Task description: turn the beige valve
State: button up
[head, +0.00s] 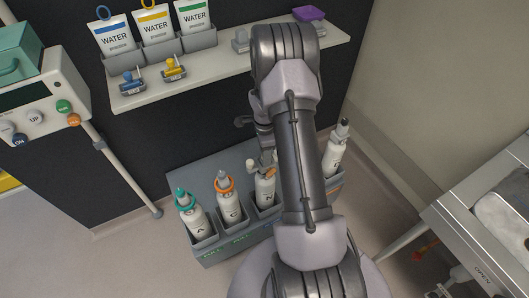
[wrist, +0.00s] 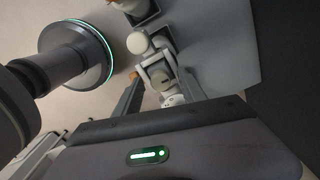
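The beige valve (wrist: 157,66) shows in the wrist view as a pale fitting with a round knob, just ahead of my gripper. In the head view its pale knob (head: 252,164) sits at the top of a white bottle (head: 265,190) in the grey floor rack. My gripper (wrist: 160,88) is open, with its two dark fingers apart and the lower part of the valve between them. I cannot tell whether either finger touches it. In the head view my arm hides most of the gripper. A small orange part shows beside the valve.
The rack (head: 232,246) also holds a bottle with a teal ring (head: 195,219), one with an orange ring (head: 228,208) and one with a dark top (head: 334,155). A shelf (head: 220,72) with water pouches stands behind. A metal stretcher (head: 476,230) is at right.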

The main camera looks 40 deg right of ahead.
grip_shut()
jog(key=shift+n, duration=0.4)
jog(key=n, duration=0.9)
jog(key=shift+n+p, duration=0.3)
jog(key=shift+p, duration=0.1)
jog(key=n, duration=0.3)
jog(key=shift+s+n, duration=0.1)
jog(key=shift+n, duration=0.2)
jog(key=n+p, duration=0.1)
jog(key=n, duration=0.2)
jog(key=shift+n, duration=0.3)
jog(key=n+p, duration=0.1)
jog(key=n, duration=0.5)
jog(key=shift+d, duration=0.15)
jog(key=shift+n, duration=0.3)
